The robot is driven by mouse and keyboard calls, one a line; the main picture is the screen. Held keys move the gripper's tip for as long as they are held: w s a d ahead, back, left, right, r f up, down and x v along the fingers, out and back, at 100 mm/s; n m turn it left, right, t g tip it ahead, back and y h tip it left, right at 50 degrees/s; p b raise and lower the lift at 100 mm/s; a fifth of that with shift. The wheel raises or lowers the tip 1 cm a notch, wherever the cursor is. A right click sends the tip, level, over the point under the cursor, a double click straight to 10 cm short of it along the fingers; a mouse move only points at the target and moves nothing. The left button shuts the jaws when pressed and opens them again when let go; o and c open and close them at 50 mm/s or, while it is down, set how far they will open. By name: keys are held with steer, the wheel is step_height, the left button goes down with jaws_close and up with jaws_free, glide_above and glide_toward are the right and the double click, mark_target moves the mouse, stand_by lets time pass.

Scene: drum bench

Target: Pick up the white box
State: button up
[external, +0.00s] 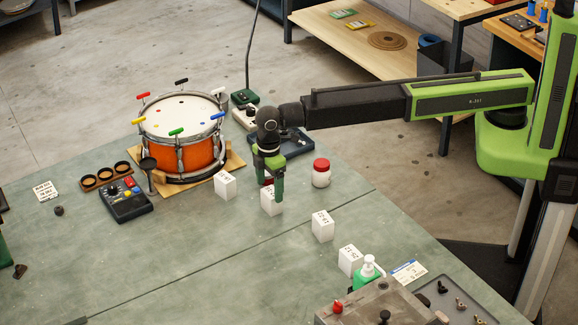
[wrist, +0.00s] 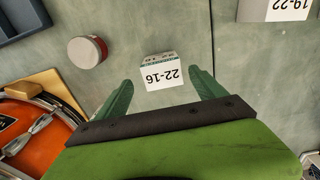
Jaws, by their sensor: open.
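Several white boxes with printed numbers stand in a row on the green-grey bench. One white box (external: 267,204) is right under my gripper (external: 271,190), whose green finger partly covers it in the external view. In the wrist view a white box (wrist: 161,76) marked 22-16, upside down, lies between and just beyond the tips of my open gripper (wrist: 161,88). The jaws hold nothing. Another box (wrist: 275,10) marked 19-22 is at the top right of the wrist view. The other white boxes are at left (external: 225,186) and right (external: 322,226), (external: 350,260).
An orange drum (external: 181,150) with coloured clamps stands left of the boxes. A red-lidded jar (external: 320,174) is close on the right of my gripper. A green pump bottle (external: 367,275) and metal case (external: 380,305) are near the front. The left front bench is mostly clear.

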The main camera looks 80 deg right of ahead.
mark_target(272, 200)
steer(key=f+b, duration=0.1)
steer(key=f, duration=0.1)
steer(key=f+b, duration=0.4)
steer(key=shift+s, duration=0.25)
steer(key=shift+r, duration=0.15)
steer(key=shift+c, duration=0.4)
steer(key=c, duration=1.5)
